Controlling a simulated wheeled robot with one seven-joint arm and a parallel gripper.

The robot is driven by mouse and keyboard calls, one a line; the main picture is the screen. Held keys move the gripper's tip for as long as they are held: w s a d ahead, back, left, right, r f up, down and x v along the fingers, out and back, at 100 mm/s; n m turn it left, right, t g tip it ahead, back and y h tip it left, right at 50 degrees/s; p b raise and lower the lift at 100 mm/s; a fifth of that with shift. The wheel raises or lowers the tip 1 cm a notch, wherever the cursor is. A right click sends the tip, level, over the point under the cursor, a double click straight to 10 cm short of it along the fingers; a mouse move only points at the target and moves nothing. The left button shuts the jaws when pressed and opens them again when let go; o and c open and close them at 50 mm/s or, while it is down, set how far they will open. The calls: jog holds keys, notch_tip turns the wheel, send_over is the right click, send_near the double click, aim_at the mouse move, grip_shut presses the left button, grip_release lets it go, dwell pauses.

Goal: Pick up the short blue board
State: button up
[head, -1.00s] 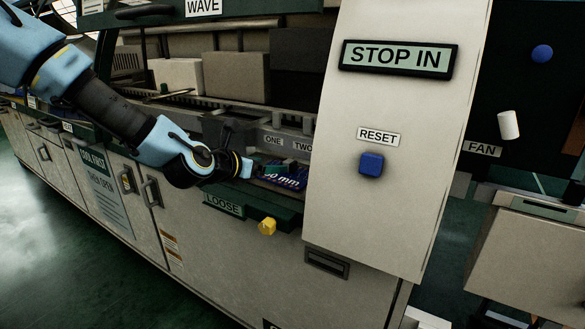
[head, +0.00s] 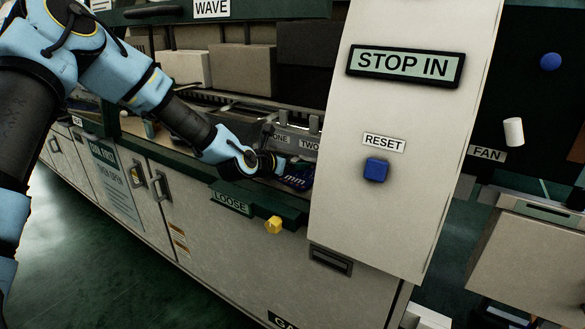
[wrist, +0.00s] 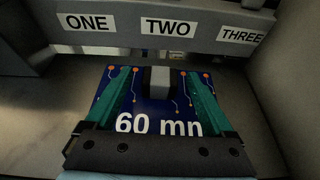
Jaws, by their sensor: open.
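The blue board (wrist: 158,103) lies flat in the wrist view, with white "60 mm"-like lettering, orange dots and a grey block (wrist: 158,82) on it. My gripper (wrist: 160,82) is open, with its two green fingers over the board on either side of the block. Whether the fingers touch the board I cannot tell. In the head view the blue board (head: 297,181) shows only in part, beside my gripper (head: 295,170), just left of the tall panel.
A rail with ONE (wrist: 87,22), TWO and THREE labels stands just behind the board. The tall STOP IN panel (head: 400,120) with a blue RESET button (head: 376,169) is close on the right. The LOOSE ledge (head: 232,202) and a yellow knob (head: 274,225) are in front.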

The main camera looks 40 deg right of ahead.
jog(key=shift+c, duration=0.2)
grip_shut()
dwell(0.5)
